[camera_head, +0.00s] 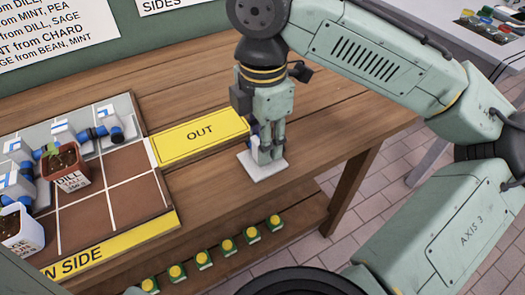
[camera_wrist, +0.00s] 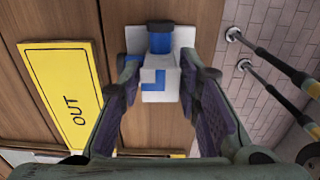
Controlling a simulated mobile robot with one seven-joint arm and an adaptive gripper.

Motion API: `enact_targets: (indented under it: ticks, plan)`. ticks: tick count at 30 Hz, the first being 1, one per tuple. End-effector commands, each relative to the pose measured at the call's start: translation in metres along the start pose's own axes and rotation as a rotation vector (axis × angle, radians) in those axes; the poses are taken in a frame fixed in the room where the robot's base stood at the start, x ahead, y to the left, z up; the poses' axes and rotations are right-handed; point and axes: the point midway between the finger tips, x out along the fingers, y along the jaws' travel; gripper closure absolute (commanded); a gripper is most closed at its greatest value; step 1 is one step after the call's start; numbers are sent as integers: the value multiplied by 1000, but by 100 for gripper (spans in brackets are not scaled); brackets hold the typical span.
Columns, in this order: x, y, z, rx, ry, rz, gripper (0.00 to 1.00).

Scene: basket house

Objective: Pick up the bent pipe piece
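A white and blue piece (camera_wrist: 160,73) with a round blue end shows in the wrist view; it looks like the bent pipe piece, though its full shape is hidden. It is on or above a small white plate (camera_wrist: 187,37) on the wooden table. In the head view the plate (camera_head: 262,168) is near the table's right edge, and my gripper mostly hides the piece. My gripper (camera_head: 266,152) points down over the plate. In the wrist view its fingers are spread to either side of the piece, with narrow gaps.
A yellow OUT sign (camera_head: 200,138) lies left of the plate. Further left is a gridded brown board (camera_head: 95,215) with a potted plant (camera_head: 65,165), a white pot (camera_head: 20,230) and several white-blue pieces (camera_head: 62,132). Several yellow-topped green items (camera_head: 227,246) line the lower shelf.

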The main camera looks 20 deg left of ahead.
Motion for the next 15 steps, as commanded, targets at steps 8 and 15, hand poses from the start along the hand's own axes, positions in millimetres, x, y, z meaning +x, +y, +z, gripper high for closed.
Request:
enact_targets:
  ticks: [8,15]
  plan:
    - [0,0,0,0,0,0,90]
    - [0,0,0,0,0,0,100]
